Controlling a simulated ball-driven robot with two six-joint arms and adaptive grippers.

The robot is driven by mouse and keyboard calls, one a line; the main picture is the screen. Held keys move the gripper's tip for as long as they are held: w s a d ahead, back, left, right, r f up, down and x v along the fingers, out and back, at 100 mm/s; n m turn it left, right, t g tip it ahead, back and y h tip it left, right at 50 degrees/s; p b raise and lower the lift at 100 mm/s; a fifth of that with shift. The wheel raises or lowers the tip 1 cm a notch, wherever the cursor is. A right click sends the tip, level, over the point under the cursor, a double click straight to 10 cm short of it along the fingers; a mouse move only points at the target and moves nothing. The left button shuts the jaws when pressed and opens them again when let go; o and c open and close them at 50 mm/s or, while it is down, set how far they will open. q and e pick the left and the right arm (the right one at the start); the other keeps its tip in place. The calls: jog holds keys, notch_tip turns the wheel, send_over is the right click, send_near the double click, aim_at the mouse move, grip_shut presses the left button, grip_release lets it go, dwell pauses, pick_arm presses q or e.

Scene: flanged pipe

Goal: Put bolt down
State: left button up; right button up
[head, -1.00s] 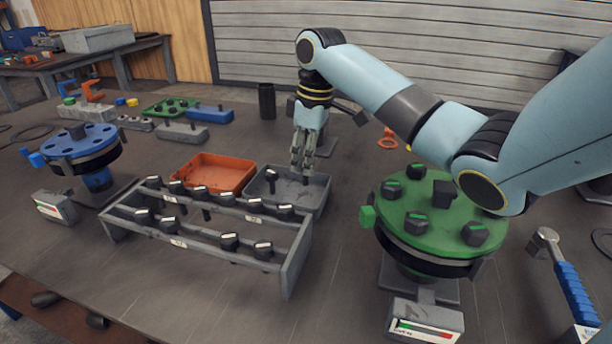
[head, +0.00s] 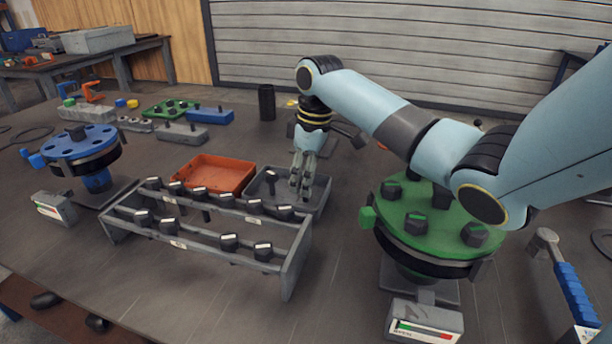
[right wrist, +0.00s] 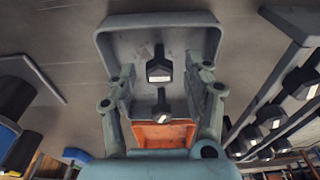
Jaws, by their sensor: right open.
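My right gripper (head: 301,190) is over the grey tray (head: 322,200), fingers pointing down and spread apart. In the right wrist view the open fingers (right wrist: 164,76) stand on either side of a black bolt (right wrist: 158,70) with a pale mark on its head. That bolt is in the tray (right wrist: 112,42), with a gap to each finger. A second black bolt (right wrist: 162,108) is also in the tray; it shows in the head view (head: 271,178) left of the gripper. The fingers hide the first bolt in the head view. My left gripper is not in view.
An orange tray (head: 208,161) is left of the grey one. A grey rack (head: 290,262) with several black bolts stands in front. A green flange (head: 398,222) with bolts is at right, a blue flange (head: 85,150) at left. A hammer (head: 568,280) lies far right.

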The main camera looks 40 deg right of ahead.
notch_tip(320, 180, up, 12)
jog(key=s, duration=0.1)
jog(key=shift+s+d, duration=0.15)
jog(key=shift+d, duration=0.2)
dwell(0.5)
